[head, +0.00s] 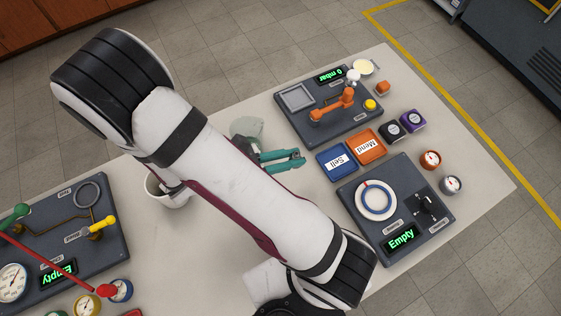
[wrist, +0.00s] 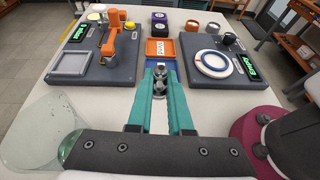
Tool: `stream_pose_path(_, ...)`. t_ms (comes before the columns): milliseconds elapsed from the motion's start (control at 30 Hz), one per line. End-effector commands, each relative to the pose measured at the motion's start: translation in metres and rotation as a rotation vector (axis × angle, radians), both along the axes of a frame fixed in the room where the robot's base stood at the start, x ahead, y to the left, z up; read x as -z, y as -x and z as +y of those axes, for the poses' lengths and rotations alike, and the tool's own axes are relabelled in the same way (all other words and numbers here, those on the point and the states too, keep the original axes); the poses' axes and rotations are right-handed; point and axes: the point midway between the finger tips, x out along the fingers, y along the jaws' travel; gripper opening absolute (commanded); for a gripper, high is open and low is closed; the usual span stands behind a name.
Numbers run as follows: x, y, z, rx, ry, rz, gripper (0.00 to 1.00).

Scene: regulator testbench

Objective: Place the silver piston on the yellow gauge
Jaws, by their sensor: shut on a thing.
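My gripper (wrist: 158,88) has teal fingers and is shut on a silver piston (wrist: 159,79), a small metal piece between the fingertips. It also shows in the head view (head: 298,160), above the table just left of the blue tray; the piston cannot be made out there. A small round gauge with a yellow rim (head: 83,305) stands at the bottom left of the head view, beside the left testbench, far from my gripper. It is partly cut by the picture's lower edge and is not seen in the wrist view.
A blue "Sell" tray (head: 337,161) and orange "Mend" tray (head: 366,147) lie between two grey testbenches. Black (head: 393,131) and purple (head: 413,120) boxes stand behind. A glass vessel (wrist: 45,130) is close on the left. A red rod (head: 55,264) crosses the left testbench (head: 118,250).

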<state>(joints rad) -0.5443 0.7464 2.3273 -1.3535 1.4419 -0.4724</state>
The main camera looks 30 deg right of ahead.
Motion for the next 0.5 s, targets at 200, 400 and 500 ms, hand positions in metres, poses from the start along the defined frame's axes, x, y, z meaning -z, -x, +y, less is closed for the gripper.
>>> stream_pose_path(200, -0.006, -0.002, 0.012, -0.028, 0.001, 0.002, 0.0)
stream_pose_path(400, 0.004, -0.009, 0.072, -0.179, 0.0, 0.0, 0.0)
stream_pose_path(500, 0.003, -0.027, 0.098, -0.345, 0.0, 0.001, 0.0)
